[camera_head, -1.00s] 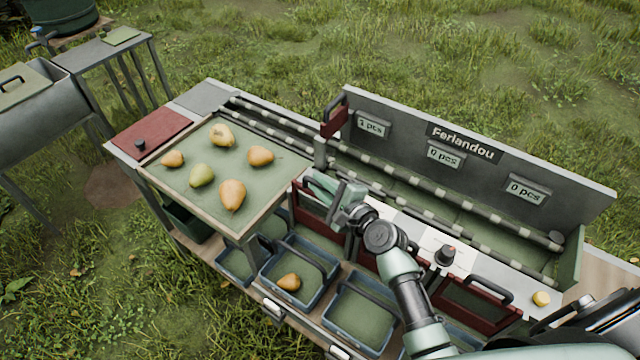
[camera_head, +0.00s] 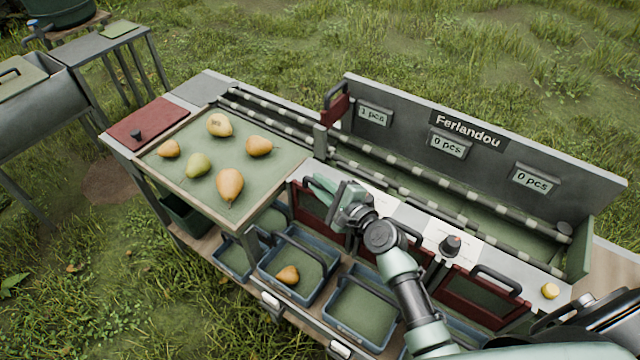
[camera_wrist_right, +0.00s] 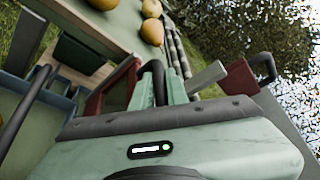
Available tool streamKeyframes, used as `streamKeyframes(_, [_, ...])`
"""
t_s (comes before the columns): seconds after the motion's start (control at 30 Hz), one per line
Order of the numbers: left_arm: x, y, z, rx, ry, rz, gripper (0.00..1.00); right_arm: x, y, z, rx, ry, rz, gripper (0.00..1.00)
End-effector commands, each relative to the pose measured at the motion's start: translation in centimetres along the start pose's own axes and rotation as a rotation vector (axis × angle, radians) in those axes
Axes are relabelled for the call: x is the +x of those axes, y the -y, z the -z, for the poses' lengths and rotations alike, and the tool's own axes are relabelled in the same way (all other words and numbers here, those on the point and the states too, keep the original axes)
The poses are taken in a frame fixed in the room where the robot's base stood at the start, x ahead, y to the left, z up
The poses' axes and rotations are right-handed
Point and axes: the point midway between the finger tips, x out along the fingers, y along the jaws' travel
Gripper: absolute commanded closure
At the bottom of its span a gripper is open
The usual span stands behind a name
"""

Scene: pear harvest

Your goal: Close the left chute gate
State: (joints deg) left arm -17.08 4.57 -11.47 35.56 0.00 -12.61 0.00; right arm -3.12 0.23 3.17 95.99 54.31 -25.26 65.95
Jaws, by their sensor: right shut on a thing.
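The left chute gate (camera_head: 308,208) is a dark red panel on the front of the sorting bench, beside the pear tray. My right gripper (camera_head: 325,188) is at its top edge and hides its handle in the head view. In the right wrist view the gripper (camera_wrist_right: 160,88) is shut on the gate's black handle (camera_wrist_right: 153,78), with the red panel (camera_wrist_right: 116,88) just left of it. How far the gate stands open is hard to tell. My left gripper is not in view.
A tray (camera_head: 262,212) with several pears stands left of the gripper. Blue crates (camera_head: 318,293) sit below, one holding a pear (camera_head: 288,275). Another red gate (camera_head: 484,297) is at the right. A red flap (camera_head: 336,108) stands at the back, by the roller lane.

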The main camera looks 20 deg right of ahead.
Motion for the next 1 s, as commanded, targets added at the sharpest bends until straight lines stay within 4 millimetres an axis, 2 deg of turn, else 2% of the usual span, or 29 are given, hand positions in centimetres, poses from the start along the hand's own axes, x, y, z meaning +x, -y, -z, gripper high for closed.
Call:
streamKeyframes(0.03, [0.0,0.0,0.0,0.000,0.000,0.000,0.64,-0.1,-0.7,0.3,0.006,-0.005,-0.014,1.00])
streamKeyframes(0.1, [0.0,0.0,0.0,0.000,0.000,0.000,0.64,-0.1,-0.8,0.3,0.006,-0.006,-0.015,1.00])
streamKeyframes(0.13, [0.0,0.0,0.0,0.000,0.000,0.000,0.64,-0.1,-0.8,0.3,0.006,-0.006,-0.016,0.80])
streamKeyframes(0.17, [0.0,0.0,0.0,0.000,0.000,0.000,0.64,-0.1,-0.8,0.3,0.006,-0.006,-0.016,0.77])
streamKeyframes(0.47, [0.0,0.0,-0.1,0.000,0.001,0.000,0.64,-0.6,-0.8,0.4,0.004,-0.007,-0.016,0.77])
streamKeyframes(0.8, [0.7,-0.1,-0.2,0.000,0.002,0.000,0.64,-6.0,-0.8,0.2,0.004,-0.006,-0.014,0.77])
streamKeyframes(1.0, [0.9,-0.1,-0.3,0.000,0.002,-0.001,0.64,-7.8,-0.6,0.1,0.005,-0.002,-0.011,0.77])
